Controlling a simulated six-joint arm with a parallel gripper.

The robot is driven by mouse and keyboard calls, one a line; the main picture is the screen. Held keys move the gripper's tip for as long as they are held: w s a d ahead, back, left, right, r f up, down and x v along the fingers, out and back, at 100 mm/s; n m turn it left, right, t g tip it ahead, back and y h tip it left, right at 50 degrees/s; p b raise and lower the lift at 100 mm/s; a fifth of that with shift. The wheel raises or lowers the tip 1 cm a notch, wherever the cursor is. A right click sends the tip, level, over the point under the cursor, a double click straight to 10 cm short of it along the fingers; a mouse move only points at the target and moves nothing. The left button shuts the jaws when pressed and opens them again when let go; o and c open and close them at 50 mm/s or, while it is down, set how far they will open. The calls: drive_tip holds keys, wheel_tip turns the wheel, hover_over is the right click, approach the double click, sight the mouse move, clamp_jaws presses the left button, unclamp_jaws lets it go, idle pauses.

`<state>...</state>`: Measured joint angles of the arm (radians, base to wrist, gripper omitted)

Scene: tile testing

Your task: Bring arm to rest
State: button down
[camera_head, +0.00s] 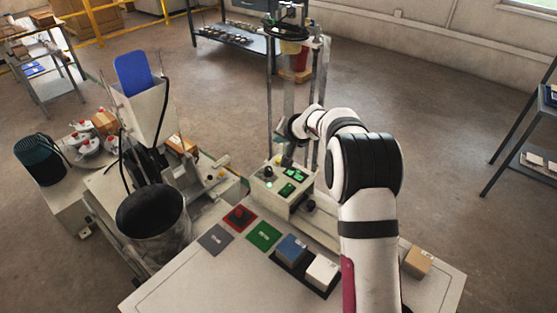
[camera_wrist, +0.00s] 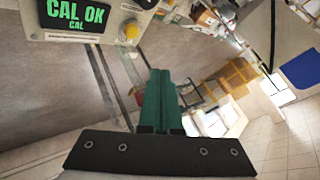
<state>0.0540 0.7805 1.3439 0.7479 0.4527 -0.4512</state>
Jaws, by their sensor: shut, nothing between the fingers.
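My gripper (camera_wrist: 160,76) shows in the wrist view as two green fingers pressed together with nothing between them. In the head view my arm reaches forward from the right of the table and bends left at the wrist. The gripper end there is small and partly hidden, close to the testing machine's control box (camera_head: 280,204). In the wrist view a display (camera_wrist: 75,15) reading "CAL OK" in green lies up and left of the fingers, with a yellow button (camera_wrist: 131,32) beside it. The fingers appear apart from both.
A dark bin (camera_head: 152,215) stands left. Posts rise behind the control box.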

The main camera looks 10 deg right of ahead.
idle(0.7)
drive_tip(key=s+a+r+g, duration=0.2)
drive_tip(key=s+r, duration=0.2)
drive_tip(key=s, duration=0.8)
drive_tip(key=s+a+r+g, duration=0.15)
drive_tip(key=s+r, duration=0.25)
drive_tip(key=s, duration=0.7)
drive_tip(key=s+d+f+g, duration=0.1)
drive_tip(key=s+g, duration=0.1)
drive_tip(key=s, duration=1.2)
drive_tip(key=s+d+f+g+h, duration=0.1)
drive_tip(key=s+d+f+g, duration=0.1)
drive_tip(key=s, duration=1.2)
drive_tip(key=shift+f+m+g, duration=0.3)
drive_tip(key=shift+m+g, duration=0.1)
drive_tip(key=shift+g, duration=0.25)
drive_tip(key=shift+w+d, duration=0.1)
